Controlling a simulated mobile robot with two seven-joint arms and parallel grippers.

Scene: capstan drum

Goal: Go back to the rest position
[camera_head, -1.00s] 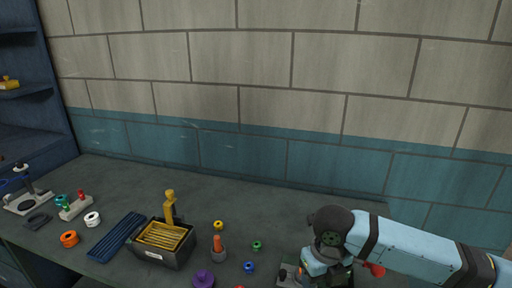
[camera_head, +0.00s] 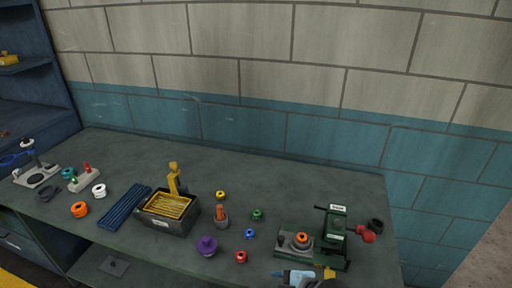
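My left arm and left gripper are not in view. The green machine stands at the right end of the workbench (camera_head: 270,172), with an orange ring on its grey base and a red knob at its right.
A black box (camera_head: 178,225) with yellow slats, a blue ribbed tray (camera_head: 124,207), a purple spool (camera_head: 207,246) and several small coloured spools stand on the bench. A white-based stand (camera_head: 36,176) is at the far left. Blue shelves (camera_head: 38,100) rise behind it. The back bench middle is clear.

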